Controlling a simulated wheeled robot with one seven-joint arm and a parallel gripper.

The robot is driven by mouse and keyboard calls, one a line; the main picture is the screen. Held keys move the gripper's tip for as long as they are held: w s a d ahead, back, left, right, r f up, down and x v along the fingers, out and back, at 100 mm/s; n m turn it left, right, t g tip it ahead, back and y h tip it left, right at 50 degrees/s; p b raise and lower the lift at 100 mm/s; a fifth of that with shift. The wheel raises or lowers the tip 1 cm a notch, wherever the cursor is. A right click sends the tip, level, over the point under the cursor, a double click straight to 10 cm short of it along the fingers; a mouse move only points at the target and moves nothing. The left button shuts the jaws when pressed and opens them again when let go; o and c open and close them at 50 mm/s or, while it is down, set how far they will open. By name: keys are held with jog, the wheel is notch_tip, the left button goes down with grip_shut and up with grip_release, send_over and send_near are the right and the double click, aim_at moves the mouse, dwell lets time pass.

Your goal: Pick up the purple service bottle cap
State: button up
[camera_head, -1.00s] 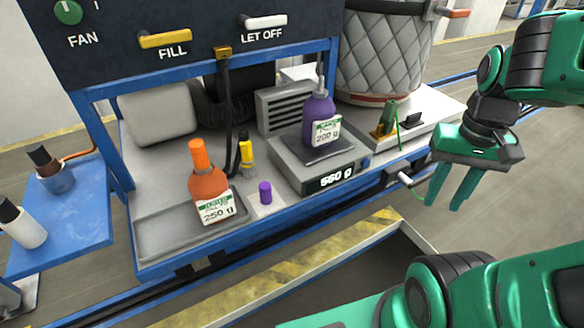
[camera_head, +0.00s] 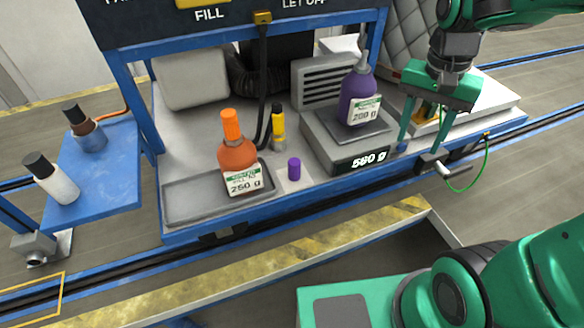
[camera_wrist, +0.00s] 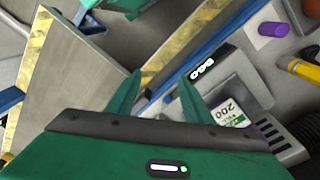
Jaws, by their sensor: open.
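The purple cap (camera_head: 294,168) stands upright on a light patch of the bench, between the orange bottle and the scale. In the wrist view the purple cap (camera_wrist: 273,29) shows near the upper right. My gripper (camera_head: 421,155) is open and empty, with its fingers pointing down at the right of the scale, in front of the bench's right part. In the wrist view my gripper's fingers (camera_wrist: 160,82) are spread, and the cap is beyond them to the right, apart from them.
The scale (camera_head: 318,150) carries a purple bottle (camera_head: 357,97) and reads about 560 g. An orange bottle (camera_head: 238,165) stands on a grey tray (camera_head: 190,203). A yellow bottle (camera_head: 279,130) and a hanging black hose (camera_head: 263,80) are behind the cap. A blue side shelf (camera_head: 110,175) is at left.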

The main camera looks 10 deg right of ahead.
jog(key=w+a+f, duration=0.1)
jog(key=w+a, duration=0.4)
jog(key=a, duration=0.7)
jog(key=m, duration=0.2)
send_over(295, 161)
jog(key=f, duration=0.1)
jog(key=d+f, duration=0.1)
jog(key=shift+f+y, duration=0.35)
jog(key=shift+y, duration=0.05)
jog(key=f, duration=0.4)
jog(key=shift+a+f, duration=0.15)
jog(key=shift+a, duration=0.15)
jog(key=shift+a+f, duration=0.2)
jog(key=shift+f, duration=3)
jog(key=shift+c, duration=0.4)
jog(key=c, duration=1)
jog(key=shift+c, duration=0.2)
notch_tip(295, 161, up, 10)
jog(key=shift+r, duration=0.1)
